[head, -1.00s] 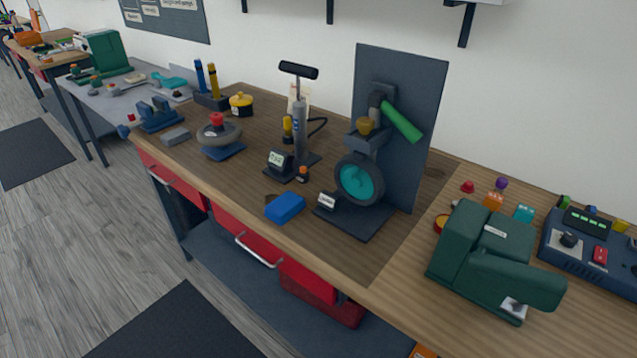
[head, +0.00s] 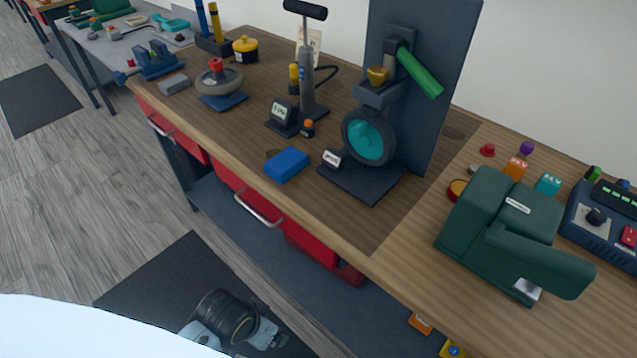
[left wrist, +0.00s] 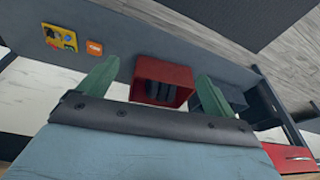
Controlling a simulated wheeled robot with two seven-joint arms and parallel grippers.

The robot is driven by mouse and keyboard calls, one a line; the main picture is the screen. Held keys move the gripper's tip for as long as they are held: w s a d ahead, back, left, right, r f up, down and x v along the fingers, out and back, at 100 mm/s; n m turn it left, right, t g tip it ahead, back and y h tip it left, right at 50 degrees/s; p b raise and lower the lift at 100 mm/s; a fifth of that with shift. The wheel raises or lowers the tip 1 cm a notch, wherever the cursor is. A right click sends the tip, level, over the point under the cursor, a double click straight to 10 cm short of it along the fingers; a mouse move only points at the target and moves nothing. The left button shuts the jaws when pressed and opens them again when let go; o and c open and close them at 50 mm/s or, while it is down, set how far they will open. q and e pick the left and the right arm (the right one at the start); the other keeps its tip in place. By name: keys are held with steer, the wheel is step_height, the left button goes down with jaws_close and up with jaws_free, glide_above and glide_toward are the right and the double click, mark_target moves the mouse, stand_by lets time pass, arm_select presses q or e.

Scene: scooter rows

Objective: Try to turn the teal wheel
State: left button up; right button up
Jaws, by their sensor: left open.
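The teal wheel (head: 370,137) is a teal disc in a black tyre. It stands upright in a dark stand on the wooden bench, right of the middle in the head view. A green bar (head: 419,73) slants down to the right from the stand above it, beside a brass-coloured cup (head: 378,76). My left gripper (left wrist: 157,70) shows in the left wrist view with two green fingers wide apart and nothing between them. The wheel is not in that view. I cannot make out the gripper's fingers in the head view. My right gripper is not in view.
A blue block (head: 287,165) lies left of the wheel stand near the bench's front edge. A black-handled pump (head: 307,70) stands behind it. A green machine (head: 510,235) stands at the right. A red bin (left wrist: 163,82) shows in the wrist view.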

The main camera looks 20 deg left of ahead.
arm_select(q)
steer(key=w+r+t, duration=0.3)
steer(key=w+r, duration=0.3)
steer(key=r, duration=0.4)
steer(key=m+t+h, duration=0.2)
steer(key=t+h, duration=0.4)
steer(key=t, duration=0.5)
glide_toward(353, 132)
steer(key=x, duration=0.2)
steer(key=b+x, duration=0.1)
steer(key=x, duration=0.2)
steer(key=b+x, duration=0.1)
steer(key=x, duration=0.2)
steer(key=shift+s+d, duration=0.1)
steer(key=shift+d, duration=0.2)
steer(key=shift+x, duration=0.85)
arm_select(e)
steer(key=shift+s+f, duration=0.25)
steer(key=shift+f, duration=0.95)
arm_select(q)
steer(key=c, duration=1.9)
steer(key=shift+c, duration=0.2)
steer(key=shift+a, duration=0.25)
